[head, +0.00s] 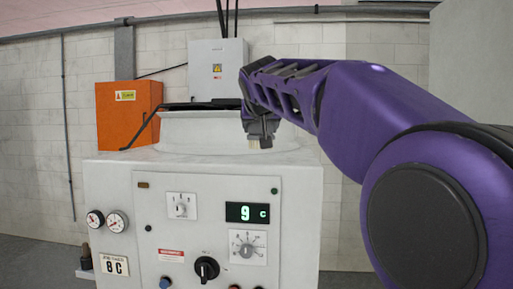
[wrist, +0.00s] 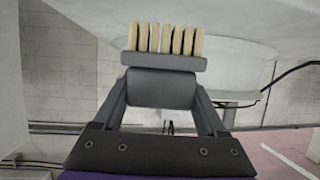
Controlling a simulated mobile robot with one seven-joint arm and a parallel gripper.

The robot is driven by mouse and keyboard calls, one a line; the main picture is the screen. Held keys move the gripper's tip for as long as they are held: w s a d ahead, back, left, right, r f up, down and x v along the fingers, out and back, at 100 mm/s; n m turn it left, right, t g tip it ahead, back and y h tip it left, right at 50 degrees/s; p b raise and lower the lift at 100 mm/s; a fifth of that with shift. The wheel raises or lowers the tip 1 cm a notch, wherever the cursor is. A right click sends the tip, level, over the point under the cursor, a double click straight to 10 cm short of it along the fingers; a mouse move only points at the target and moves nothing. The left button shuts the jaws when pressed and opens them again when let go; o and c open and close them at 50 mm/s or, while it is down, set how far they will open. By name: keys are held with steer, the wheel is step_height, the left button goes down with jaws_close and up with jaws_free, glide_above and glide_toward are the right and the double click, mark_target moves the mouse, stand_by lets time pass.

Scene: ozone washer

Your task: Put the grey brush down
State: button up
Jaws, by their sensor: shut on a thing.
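My gripper (head: 261,125) is shut on the grey brush and holds it over the top of the white washer (head: 125,190), in front of its round raised part (head: 195,130). In the wrist view, the brush (wrist: 160,62) sits between the two fingers of my gripper (wrist: 160,92). Its row of tan bristles points away from the gripper. In the head view, only a small pale bit of the bristles shows below the gripper. I cannot tell whether the bristles touch the washer's top.
The washer's front carries dials, gauges and a green display (head: 253,213) reading 9 C. A black bar (head: 140,133) sticks out at the left of the round part. An orange box (head: 128,110) and a white box (head: 218,70) stand behind, by the block wall (head: 300,60).

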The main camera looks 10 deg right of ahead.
steer(key=shift+f+b, duration=0.3)
steer(key=shift+f, duration=1.5)
steer(key=shift+f, duration=0.2)
steer(key=o, duration=1.5)
steer(key=shift+r, duration=0.1)
steer(key=shift+c, duration=0.2)
